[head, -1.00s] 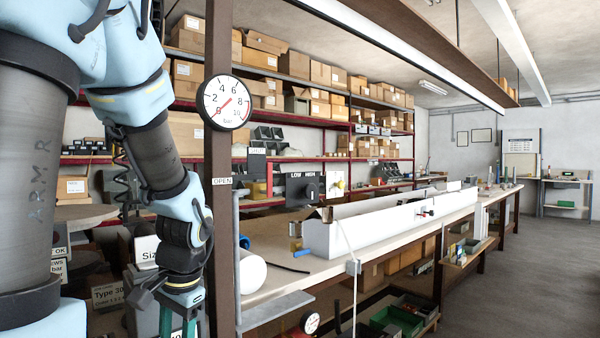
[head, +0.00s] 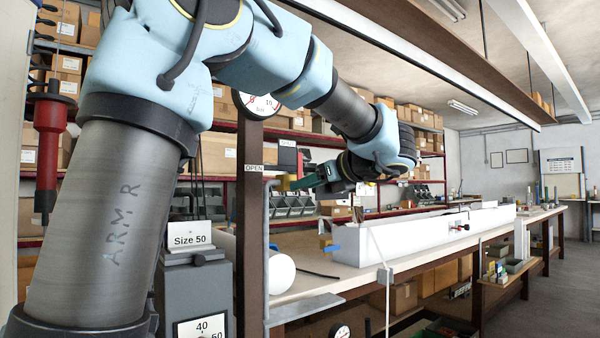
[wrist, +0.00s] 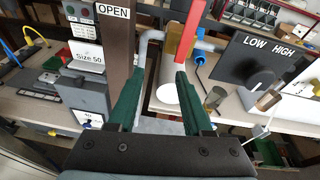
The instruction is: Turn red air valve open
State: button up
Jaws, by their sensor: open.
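The red valve lever (wrist: 192,24) shows at the top of the wrist view, upright in the picture, above a brass-coloured valve body (wrist: 179,42) on a grey pipe (wrist: 148,38). My gripper (wrist: 157,82) is open, with its two green fingers apart. The right finger's tip is just below the lever's lower end in the picture; I cannot tell whether they touch. Nothing is held between the fingers. In the head view my gripper (head: 298,184) is beside the post, near the OPEN label (head: 253,168) and the SHUT label (head: 288,143); my arm partly covers the dial gauge (head: 258,105).
A brown post (head: 250,220) stands left of the valve. A black LOW/HIGH switch box (wrist: 262,66) is to the right in the wrist view. A white cylinder (head: 281,270) and a long white profile (head: 420,238) lie on the bench. The Size 50 unit (head: 190,241) stands left.

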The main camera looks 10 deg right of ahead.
aim_at(301, 154)
jog(key=s+d+r+m+t+b, duration=0.1)
jog(key=s+d+r+m+t, duration=0.2)
jog(key=r, duration=0.4)
jog(key=shift+n, duration=0.7)
jog(key=x, duration=0.3)
jog(key=p+x, duration=0.1)
jog(key=x, duration=0.6)
jog(key=shift+w+d+r, duration=0.2)
jog(key=shift+w, duration=0.3)
jog(key=shift+c, duration=0.2)
grip_shut()
